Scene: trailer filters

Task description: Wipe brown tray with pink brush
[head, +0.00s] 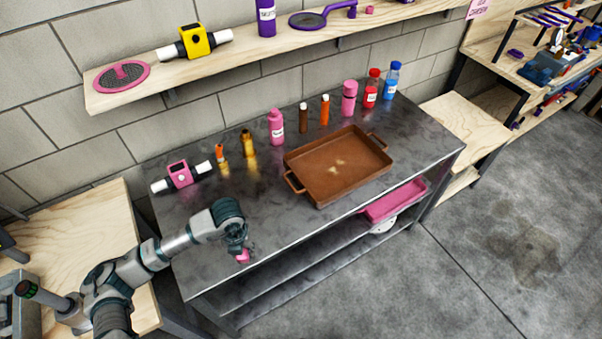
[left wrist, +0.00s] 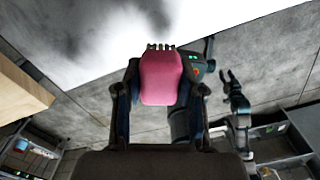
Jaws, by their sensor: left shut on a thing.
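The brown tray (head: 362,178) lies on the dark metal table, right of its middle, with a handle at each end and a pale smudge (head: 338,166) on its floor. My left gripper (head: 242,252) is over the table's front edge, left of the tray and apart from it. It is shut on the pink brush (head: 243,257). In the left wrist view the brush (left wrist: 161,78) sits between the two fingers with its pale bristles pointing away.
Several bottles, including a pink one (head: 276,127) and a red one (head: 372,88), stand along the table's back. A pink-and-white device (head: 180,174) lies at the left. A pink tray (head: 394,202) is on the shelf below. The tabletop between my left gripper and the brown tray is clear.

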